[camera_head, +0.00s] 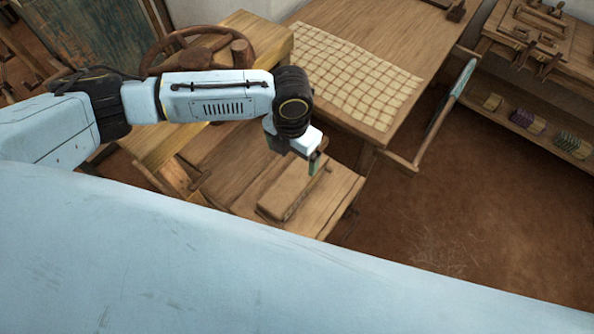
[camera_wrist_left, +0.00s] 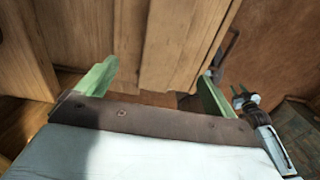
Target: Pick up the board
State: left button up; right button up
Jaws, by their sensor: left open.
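A flat brown wooden board (camera_head: 287,194) lies on a low wooden bench (camera_head: 335,196) in the middle of the head view. My left gripper (camera_head: 317,163) hangs above the board's far right end, its fingers pointing down. In the left wrist view the green fingers of my left gripper (camera_wrist_left: 158,72) are wide apart, with nothing held between them. Wooden planks (camera_wrist_left: 178,45) show beyond and between the fingers; I cannot tell which of them is the board. I cannot tell whether the fingers touch it.
The loom table with a checked cloth (camera_head: 355,75) stands just behind the bench. A wooden wheel (camera_head: 170,60) is at the back left. A bar with a blue-grey end (camera_head: 462,78) juts out at the right. A shelf (camera_head: 540,135) holds yarn bundles. Bare floor (camera_head: 450,220) lies right of the bench.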

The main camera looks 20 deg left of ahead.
pick_arm(q)
send_over(295, 179)
jog(key=f, duration=0.4)
jog(key=shift+s+a+f, duration=0.2)
jog(key=shift+a+f, duration=0.05)
jog(key=shift+f, duration=0.05)
jog(key=shift+d+f, duration=0.1)
jog(key=shift+f, duration=0.85)
notch_tip(295, 179, down, 3)
jog(key=shift+w+d+f, duration=0.1)
jog(key=shift+w+f, duration=0.05)
jog(key=shift+f, duration=0.3)
jog(key=shift+c, duration=0.2)
jog(key=c, duration=1.1)
pick_arm(e)
jog(key=shift+s+f, duration=0.2)
jog(key=shift+s, duration=0.65)
